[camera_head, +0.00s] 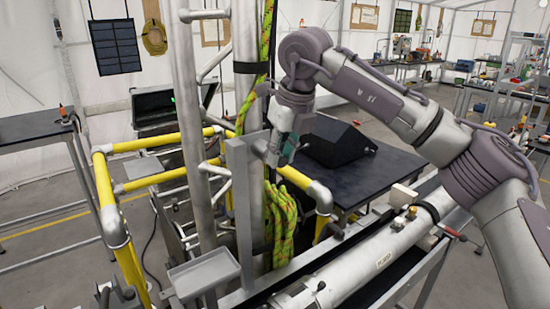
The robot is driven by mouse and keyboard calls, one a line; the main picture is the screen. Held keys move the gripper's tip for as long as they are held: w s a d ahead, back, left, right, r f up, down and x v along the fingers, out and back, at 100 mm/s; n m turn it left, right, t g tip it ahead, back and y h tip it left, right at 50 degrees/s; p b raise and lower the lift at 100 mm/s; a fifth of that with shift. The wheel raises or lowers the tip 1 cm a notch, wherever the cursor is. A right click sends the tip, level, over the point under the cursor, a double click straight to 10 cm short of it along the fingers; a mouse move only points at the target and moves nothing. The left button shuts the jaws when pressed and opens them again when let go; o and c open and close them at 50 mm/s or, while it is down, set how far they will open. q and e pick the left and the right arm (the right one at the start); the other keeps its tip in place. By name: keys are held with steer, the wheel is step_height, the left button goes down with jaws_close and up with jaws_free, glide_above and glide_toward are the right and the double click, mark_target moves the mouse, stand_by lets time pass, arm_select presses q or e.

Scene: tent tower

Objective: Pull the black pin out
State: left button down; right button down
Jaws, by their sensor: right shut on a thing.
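My right gripper (280,153) reaches in from the right and points down beside the upright grey metal post (241,205), close to its upper part. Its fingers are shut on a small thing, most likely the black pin. The pin itself is hidden by the fingers and too small to make out, so I cannot tell how far it sits in its hole. My left gripper is not in view.
A metal lattice tower (187,110) with a green rope (281,222) stands just left of the gripper. Yellow rails (163,143) surround it. A dark table (375,178) with a black case (338,144) is behind. A large grey cylinder (375,258) lies in front.

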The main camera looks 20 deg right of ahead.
steer(key=shift+s, duration=0.1)
steer(key=shift+s+d+b, duration=0.1)
steer(key=shift+s+b, duration=0.15)
steer(key=shift+b, duration=0.15)
steer(key=shift+s+d+b, duration=0.3)
steer(key=shift+s+b, duration=0.3)
steer(key=shift+s, duration=0.3)
steer(key=shift+s+d+b, duration=0.35)
steer(key=shift+s+b, duration=0.2)
steer(key=shift+s, duration=0.3)
steer(key=shift+s+d+b, duration=0.3)
steer(key=shift+s+b, duration=0.3)
steer(key=shift+s, duration=0.3)
